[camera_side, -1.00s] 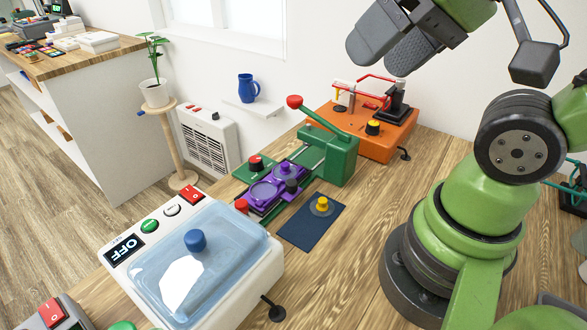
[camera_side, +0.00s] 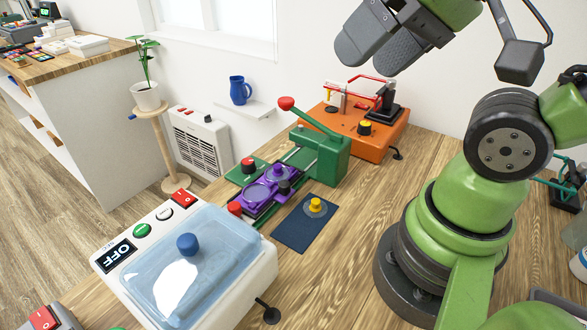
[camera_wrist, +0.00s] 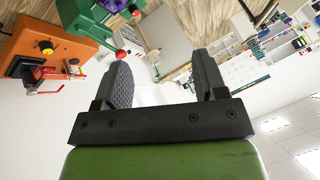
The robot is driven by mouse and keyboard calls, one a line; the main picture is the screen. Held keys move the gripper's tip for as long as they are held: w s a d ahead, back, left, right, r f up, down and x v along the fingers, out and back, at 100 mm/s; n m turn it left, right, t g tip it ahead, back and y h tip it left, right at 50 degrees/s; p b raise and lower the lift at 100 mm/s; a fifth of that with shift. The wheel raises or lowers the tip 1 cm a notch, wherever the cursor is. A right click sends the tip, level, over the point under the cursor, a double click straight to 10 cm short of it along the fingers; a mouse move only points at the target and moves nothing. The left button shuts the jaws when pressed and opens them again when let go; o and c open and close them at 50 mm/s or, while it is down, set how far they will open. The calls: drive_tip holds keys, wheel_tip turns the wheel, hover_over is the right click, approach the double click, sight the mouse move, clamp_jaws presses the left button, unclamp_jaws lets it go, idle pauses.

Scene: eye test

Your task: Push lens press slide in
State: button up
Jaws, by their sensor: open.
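The green lens press (camera_side: 325,155) stands on the wooden bench, its lever with a red ball end (camera_side: 286,103) raised. Its purple slide (camera_side: 262,196) sticks out of the press toward the front left, on green rails. The slide has round places, one with a purple knob on it, and a red knob (camera_side: 235,208) at its outer end. My gripper (camera_side: 368,58) is open and empty, high above the bench and well apart from the slide. In the wrist view my gripper (camera_wrist: 162,75) shows two spread fingers; part of the press (camera_wrist: 92,17) is at the top edge.
A dark blue mat (camera_side: 290,238) with a yellow-knobbed piece (camera_side: 315,206) lies right of the slide. A white machine with a clear blue lid (camera_side: 215,245) stands in front. An orange machine (camera_side: 383,140) stands behind the press.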

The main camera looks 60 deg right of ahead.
drive_tip(key=shift+c, duration=1.3)
drive_tip(key=n+g+h, duration=0.2)
drive_tip(key=n+g, duration=0.5)
drive_tip(key=n, duration=1.5)
hover_over(234, 205)
wheel_tip(234, 205, down, 19)
wheel_tip(234, 205, down, 10)
drive_tip(key=shift+r, duration=0.1)
clamp_jaws()
